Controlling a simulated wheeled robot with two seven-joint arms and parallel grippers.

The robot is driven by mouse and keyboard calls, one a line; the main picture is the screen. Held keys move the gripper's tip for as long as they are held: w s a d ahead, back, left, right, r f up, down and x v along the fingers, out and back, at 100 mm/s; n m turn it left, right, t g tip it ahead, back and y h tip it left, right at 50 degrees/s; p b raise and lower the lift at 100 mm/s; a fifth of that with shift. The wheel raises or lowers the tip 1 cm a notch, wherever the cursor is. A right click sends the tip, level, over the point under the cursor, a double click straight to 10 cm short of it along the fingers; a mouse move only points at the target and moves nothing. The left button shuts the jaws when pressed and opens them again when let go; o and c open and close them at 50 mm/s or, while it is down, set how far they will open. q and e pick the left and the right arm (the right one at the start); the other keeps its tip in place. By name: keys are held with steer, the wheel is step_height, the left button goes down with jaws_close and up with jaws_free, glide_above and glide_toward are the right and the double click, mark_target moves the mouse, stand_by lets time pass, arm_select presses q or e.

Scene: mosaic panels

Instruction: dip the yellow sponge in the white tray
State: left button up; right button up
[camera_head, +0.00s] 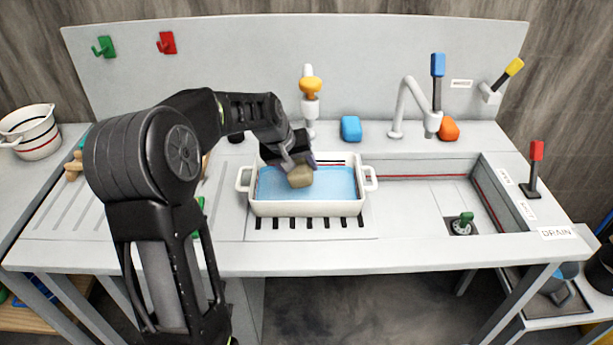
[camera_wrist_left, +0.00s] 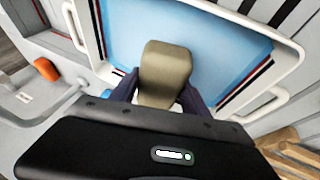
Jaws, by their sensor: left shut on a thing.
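The white tray (camera_head: 308,208) stands on the counter over a slotted drain area, with a handle at each end and blue water (camera_head: 335,183) inside. My left gripper (camera_head: 300,166) reaches in over the tray's back edge. It is shut on the sponge (camera_head: 300,177), which looks dull yellow-tan. The sponge is over the water, left of the tray's middle. In the left wrist view the sponge (camera_wrist_left: 165,72) sits between the dark fingers (camera_wrist_left: 160,88), with the tray's rim (camera_wrist_left: 262,38) around it. I cannot tell whether the sponge touches the water. My right gripper is not in view.
A blue sponge (camera_head: 351,128) and an orange one (camera_head: 449,129) lie behind the basin. The sink basin (camera_head: 420,195) at right is mostly empty, with a green-topped drain plug (camera_head: 462,224).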

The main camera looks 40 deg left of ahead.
mark_target(298, 163)
arm_select(q)
steer(key=shift+r+p, duration=2.05)
steer(key=shift+r, duration=1.1)
steer(key=shift+s, duration=0.15)
